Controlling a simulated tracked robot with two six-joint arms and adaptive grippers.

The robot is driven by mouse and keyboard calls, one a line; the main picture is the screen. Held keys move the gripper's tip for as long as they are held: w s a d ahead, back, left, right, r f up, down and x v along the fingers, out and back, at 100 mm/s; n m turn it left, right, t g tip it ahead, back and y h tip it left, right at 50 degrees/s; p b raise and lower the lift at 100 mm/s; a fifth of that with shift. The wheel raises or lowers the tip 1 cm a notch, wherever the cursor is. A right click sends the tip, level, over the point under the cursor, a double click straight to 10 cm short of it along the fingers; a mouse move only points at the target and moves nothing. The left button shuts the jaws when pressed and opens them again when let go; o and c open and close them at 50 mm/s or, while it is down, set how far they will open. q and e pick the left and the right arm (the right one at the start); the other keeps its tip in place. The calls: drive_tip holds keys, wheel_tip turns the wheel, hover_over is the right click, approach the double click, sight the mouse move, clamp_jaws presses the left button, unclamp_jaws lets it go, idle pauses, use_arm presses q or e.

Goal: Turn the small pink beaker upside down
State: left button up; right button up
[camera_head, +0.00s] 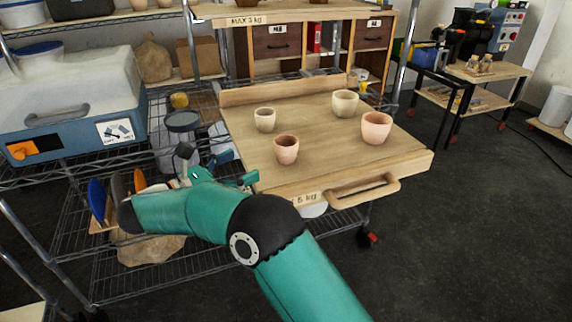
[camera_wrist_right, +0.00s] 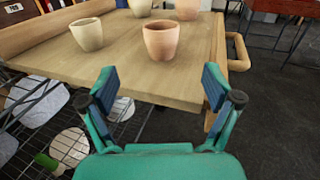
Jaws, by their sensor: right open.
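The small pink beaker (camera_head: 286,151) stands upright, mouth up, near the front edge of a wooden tray board (camera_head: 315,130). It also shows in the right wrist view (camera_wrist_right: 161,41), straight ahead of the fingers. My right gripper (camera_head: 218,165) is at the board's left front side, to the left of the beaker and apart from it. In the right wrist view its two fingers (camera_wrist_right: 158,80) are spread wide with nothing between them. My left gripper is in neither view.
A small cream beaker (camera_head: 264,120), a large cream beaker (camera_head: 345,104) and a large pink beaker (camera_head: 376,128) stand upright on the same board. A wooden handle (camera_head: 365,190) juts from its front. A blue-and-white box (camera_head: 75,115) sits on the wire rack at left.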

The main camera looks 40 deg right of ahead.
sight(277, 146)
drive_tip(key=d, duration=0.5)
drive_tip(key=d+p, duration=0.1)
drive_tip(key=d, duration=0.2)
drive_tip(key=shift+w+r, duration=0.2)
drive_tip(key=shift+w, duration=0.05)
drive_tip(key=d, duration=0.1)
drive_tip(key=d+p, duration=0.1)
drive_tip(key=d, duration=0.2)
drive_tip(key=shift+w+d+r, duration=0.2)
drive_tip(key=shift+d+r, duration=0.05)
drive_tip(key=shift+d, duration=0.3)
drive_tip(key=c, duration=1.3)
drive_tip(key=shift+c, duration=0.2)
